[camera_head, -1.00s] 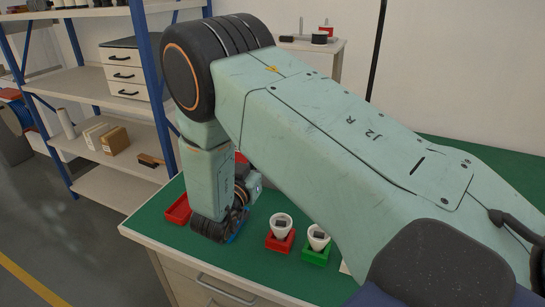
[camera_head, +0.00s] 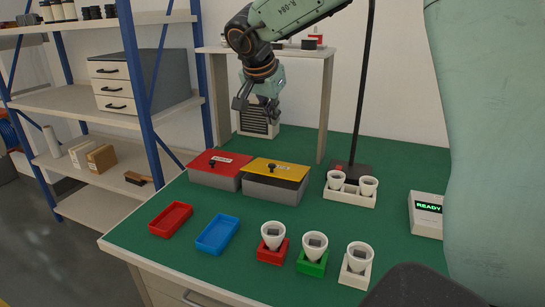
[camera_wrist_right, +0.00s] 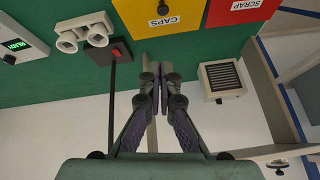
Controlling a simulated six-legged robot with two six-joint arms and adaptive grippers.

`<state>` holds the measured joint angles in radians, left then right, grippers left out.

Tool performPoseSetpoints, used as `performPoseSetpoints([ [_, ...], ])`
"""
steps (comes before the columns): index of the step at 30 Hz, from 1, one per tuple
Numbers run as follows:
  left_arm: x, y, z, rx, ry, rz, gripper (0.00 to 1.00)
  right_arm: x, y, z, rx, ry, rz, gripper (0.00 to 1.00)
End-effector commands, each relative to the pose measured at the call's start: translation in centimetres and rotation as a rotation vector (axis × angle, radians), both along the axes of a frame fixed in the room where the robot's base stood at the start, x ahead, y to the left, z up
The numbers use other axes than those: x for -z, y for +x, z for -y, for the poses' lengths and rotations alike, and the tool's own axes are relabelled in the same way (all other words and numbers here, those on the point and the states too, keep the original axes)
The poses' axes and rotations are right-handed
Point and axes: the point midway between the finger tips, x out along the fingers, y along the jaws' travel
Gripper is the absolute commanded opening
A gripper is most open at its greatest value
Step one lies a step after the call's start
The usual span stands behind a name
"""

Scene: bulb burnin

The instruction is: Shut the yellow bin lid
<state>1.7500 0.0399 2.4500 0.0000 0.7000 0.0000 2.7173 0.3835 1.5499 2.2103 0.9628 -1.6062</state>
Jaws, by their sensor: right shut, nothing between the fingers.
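The yellow bin is a grey box with a yellow lid (camera_head: 287,171) and a dark knob, at the middle back of the green bench. In the right wrist view the yellow lid (camera_wrist_right: 185,18) shows at the top edge, labelled CAPS and partly cut off. My right gripper (camera_head: 260,103) is shut and empty, up in the air behind and above the yellow bin, apart from it. It also shows in the right wrist view (camera_wrist_right: 151,80). My left gripper is not in view.
A red-lidded bin (camera_head: 215,163) stands left of the yellow one. A white holder (camera_head: 349,197) with two cups is to its right. Red (camera_head: 170,219) and blue trays (camera_head: 217,235) and several cups on coloured bases stand in front. A shelf (camera_head: 280,52) stands behind.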

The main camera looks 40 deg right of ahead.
Motion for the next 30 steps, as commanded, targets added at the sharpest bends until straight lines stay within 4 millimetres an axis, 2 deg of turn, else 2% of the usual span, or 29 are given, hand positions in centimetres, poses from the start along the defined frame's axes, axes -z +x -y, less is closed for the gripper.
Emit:
performPoseSetpoints([
  [4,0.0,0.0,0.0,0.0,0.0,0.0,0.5,0.1,0.5,-0.4,-0.114,-0.013,-0.03,0.0],
  [10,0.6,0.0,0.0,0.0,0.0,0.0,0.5,1.3,0.8,0.1,-0.141,-0.021,-0.047,0.0],
  [25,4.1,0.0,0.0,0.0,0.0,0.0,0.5,9.5,3.1,3.9,-0.138,-0.023,-0.048,0.0],
  [30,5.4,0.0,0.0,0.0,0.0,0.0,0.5,11.5,2.9,3.1,-0.14,-0.023,-0.047,0.0],
])
